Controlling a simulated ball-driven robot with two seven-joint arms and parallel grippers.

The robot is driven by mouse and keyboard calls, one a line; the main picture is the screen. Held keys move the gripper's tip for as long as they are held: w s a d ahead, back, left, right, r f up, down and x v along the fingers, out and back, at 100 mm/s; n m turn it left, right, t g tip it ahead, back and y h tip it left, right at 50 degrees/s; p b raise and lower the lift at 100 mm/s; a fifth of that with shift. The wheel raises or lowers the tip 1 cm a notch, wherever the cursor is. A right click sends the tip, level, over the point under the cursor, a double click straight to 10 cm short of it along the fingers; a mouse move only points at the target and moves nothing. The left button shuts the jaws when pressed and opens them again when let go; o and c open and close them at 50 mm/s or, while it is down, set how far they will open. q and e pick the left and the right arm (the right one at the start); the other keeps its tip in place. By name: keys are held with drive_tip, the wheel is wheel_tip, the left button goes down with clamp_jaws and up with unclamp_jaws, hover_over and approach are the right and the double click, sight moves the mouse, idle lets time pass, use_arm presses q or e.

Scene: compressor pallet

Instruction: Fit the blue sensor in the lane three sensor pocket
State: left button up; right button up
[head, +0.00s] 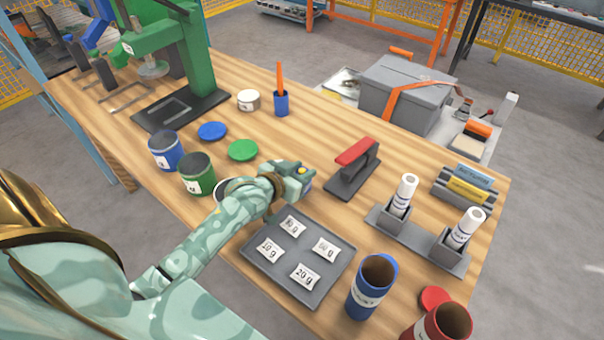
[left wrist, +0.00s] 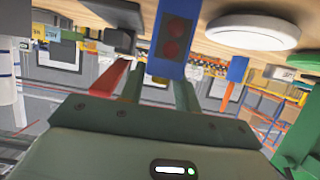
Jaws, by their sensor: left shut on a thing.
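My left gripper (head: 297,177) is over the middle of the wooden table, shut on a small blue block, which I take to be the blue sensor (head: 308,184). In the left wrist view the blue sensor (left wrist: 176,35) sits between the two fingers and shows a dark face with two red round spots. Most of it is hidden by the gripper in the head view. I cannot make out a pocket marked lane three in either view. My right gripper is not in view.
A grey tray (head: 259,275) with several labelled packets lies below the gripper. A red-topped stapler (head: 352,165) stands to its right, near a grey double holder (head: 420,238) with white tubes. Blue (head: 165,150) and green (head: 197,178) cans stand left. A green press (head: 180,60) stands at the far left.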

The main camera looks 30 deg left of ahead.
use_arm(q)
drive_tip(key=o, duration=1)
drive_tip(key=shift+f, duration=0.1)
